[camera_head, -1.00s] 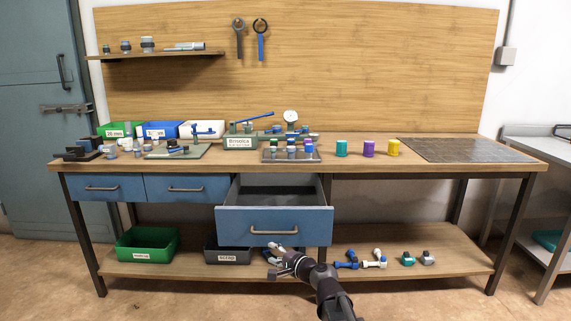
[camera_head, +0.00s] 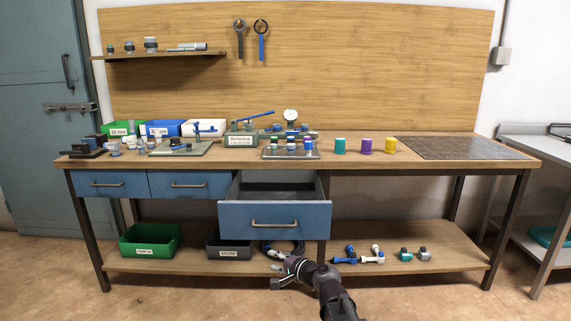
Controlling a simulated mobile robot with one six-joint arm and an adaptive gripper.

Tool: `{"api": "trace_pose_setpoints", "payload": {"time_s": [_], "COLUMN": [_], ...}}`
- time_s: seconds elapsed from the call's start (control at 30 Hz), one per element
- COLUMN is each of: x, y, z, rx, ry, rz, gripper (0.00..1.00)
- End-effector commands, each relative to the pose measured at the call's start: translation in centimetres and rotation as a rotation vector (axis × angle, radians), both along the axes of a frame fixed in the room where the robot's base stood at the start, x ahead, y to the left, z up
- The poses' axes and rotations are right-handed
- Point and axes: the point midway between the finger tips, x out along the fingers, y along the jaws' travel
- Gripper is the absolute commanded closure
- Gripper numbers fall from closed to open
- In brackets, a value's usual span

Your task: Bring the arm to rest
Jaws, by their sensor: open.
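My gripper (camera_head: 277,276) is low in front of the bench, before the lower shelf and below the open drawer (camera_head: 275,221). It points to the left and holds nothing that I can see. My arm comes up from the bottom edge of the picture, right of the middle. The gripper is apart from the drawer front. Part of the coiled dark hose (camera_head: 283,248) on the lower shelf shows just behind the gripper.
The large drawer sticks out from the bench (camera_head: 365,179) above my arm. The lower shelf (camera_head: 330,266) holds a green bin (camera_head: 150,241), a dark bin (camera_head: 228,247) and blue and white fittings (camera_head: 351,256). The floor in front is clear.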

Motion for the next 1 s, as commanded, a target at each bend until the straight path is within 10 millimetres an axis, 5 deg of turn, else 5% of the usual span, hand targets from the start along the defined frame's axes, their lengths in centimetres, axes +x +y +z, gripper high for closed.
{"api": "trace_pose_setpoints", "payload": {"time_s": [0.47,0.8,1.0], "x": [-4.7,-10.9,-14.0], "y": [-2.9,-10.0,-14.3], "z": [-5.7,-11.7,-13.5], "rx": [-0.408,-0.869,-1.065], "ry": [0.020,0.161,0.275], "rz": [0.202,0.436,0.536], "gripper": [0.46,0.46,0.46]}}
